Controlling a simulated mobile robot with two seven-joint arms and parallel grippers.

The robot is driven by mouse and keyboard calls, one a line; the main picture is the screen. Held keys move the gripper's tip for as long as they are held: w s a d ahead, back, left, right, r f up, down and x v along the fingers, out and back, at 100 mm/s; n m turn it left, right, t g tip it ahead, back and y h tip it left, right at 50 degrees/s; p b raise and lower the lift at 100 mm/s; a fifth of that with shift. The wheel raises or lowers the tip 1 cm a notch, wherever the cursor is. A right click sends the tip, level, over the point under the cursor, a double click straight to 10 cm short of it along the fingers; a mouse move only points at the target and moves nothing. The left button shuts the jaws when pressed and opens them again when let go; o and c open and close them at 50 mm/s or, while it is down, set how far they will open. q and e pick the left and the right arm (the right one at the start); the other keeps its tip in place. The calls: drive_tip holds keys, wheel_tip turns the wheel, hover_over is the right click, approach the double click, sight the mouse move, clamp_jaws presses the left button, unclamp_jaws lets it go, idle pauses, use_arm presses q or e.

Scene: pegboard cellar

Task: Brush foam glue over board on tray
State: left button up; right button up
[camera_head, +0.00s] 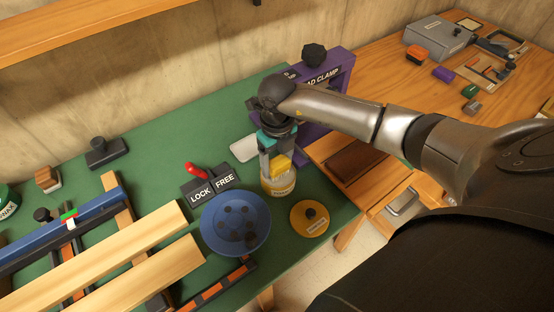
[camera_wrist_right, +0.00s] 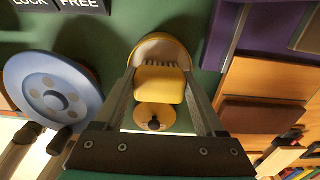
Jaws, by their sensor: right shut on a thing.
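My right gripper (camera_head: 272,164) is shut on a yellow brush (camera_wrist_right: 158,84), held between its two fingers. The brush is at the mouth of a round yellowish pot (camera_head: 279,187), and its toothed edge lies across the opening in the right wrist view. I cannot tell how deep it reaches. An orange-yellow lid (camera_head: 310,217) with a dark knob lies beside the pot. A pale flat piece (camera_head: 244,148) lies left of the gripper; I cannot tell whether it is the tray or board. A brown slab (camera_head: 355,164) lies on the wooden bench. My left gripper is out of view.
A blue dish (camera_head: 236,252) with several dark spots stands left of the pot. Behind it is a LOCK/FREE block (camera_head: 211,188) with a red lever. Long pale wooden boards (camera_head: 110,250) lie across clamp bars at left. A purple clamp stand (camera_head: 345,76) rises behind my right arm.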

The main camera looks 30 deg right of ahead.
sight(275, 160)
drive_tip(key=shift+r+p, duration=2.7)
drive_tip(key=shift+r, duration=0.75)
drive_tip(key=shift+w+a+r+n, duration=0.15)
drive_tip(key=shift+a+n, duration=0.1)
drive_tip(key=shift+n, duration=0.25)
drive_tip(key=s+a+r+n+b, duration=0.3)
drive_tip(key=a+r+n+b, duration=0.1)
drive_tip(key=n, duration=1.3)
drive_tip(key=s+a+r+n+b, duration=0.3)
drive_tip(key=a+r+n+b, duration=0.1)
drive_tip(key=n, duration=1.3)
drive_tip(key=shift+r+b, duration=0.45)
drive_tip(key=shift+r, duration=0.3)
